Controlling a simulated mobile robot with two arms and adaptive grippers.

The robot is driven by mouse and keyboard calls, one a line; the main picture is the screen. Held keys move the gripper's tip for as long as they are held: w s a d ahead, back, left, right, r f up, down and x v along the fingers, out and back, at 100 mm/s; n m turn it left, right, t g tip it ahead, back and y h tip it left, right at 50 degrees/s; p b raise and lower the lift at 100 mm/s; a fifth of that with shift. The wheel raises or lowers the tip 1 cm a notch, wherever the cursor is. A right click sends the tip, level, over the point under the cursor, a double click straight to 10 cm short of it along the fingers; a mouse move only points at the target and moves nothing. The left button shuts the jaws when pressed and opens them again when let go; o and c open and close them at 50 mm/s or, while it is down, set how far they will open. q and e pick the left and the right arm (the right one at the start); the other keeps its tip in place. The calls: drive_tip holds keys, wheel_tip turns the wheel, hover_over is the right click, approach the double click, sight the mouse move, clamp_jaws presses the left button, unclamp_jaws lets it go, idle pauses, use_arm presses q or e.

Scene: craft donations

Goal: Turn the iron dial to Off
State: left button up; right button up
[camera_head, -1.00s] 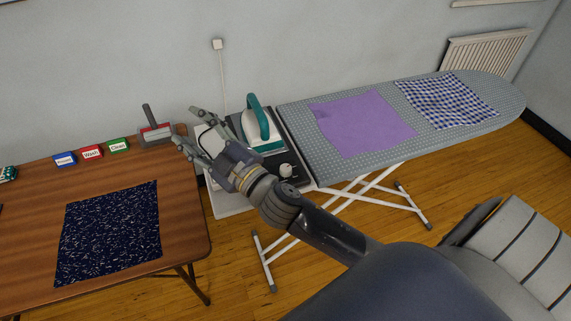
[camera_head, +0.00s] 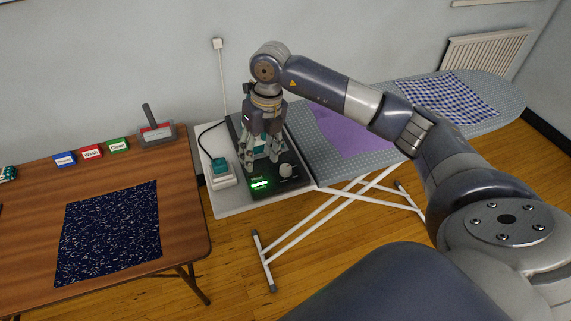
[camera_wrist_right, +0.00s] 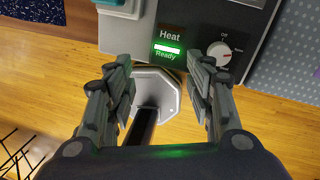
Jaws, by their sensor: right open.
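The white round iron dial (camera_head: 286,170) is on the dark panel (camera_head: 304,181) of the iron station. In the right wrist view the dial (camera_wrist_right: 219,54) shows an Off label above it, and its red mark points right, away from Off. The green Heat Ready light (camera_wrist_right: 166,47) is lit. My right gripper (camera_head: 263,158) is open and empty, pointing down over the panel left of the dial, apart from it. The teal iron (camera_head: 259,148) is mostly hidden behind that gripper. My left gripper is not in view.
A white box with a teal switch (camera_head: 219,165) stands left of the panel. The ironing board (camera_head: 312,165) with a purple cloth (camera_head: 338,138) and a checked cloth (camera_head: 447,97) is at right. A wooden table (camera_head: 190,220) is at left.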

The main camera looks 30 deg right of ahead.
sight(286, 168)
drive_tip(key=d+r+m+h, duration=0.1)
drive_tip(key=d+r+h, duration=0.15)
drive_tip(key=d, duration=0.45)
drive_tip(key=f+p, duration=0.1)
drive_tip(key=f, duration=0.2)
drive_tip(key=f+p, duration=0.1)
drive_tip(key=f, duration=0.2)
drive_tip(key=f+p, duration=0.1)
drive_tip(key=f, duration=0.3)
drive_tip(key=shift+s+d, duration=0.1)
drive_tip(key=shift+s, duration=0.15)
drive_tip(key=shift+f, duration=0.7)
drive_tip(key=c, duration=1.1)
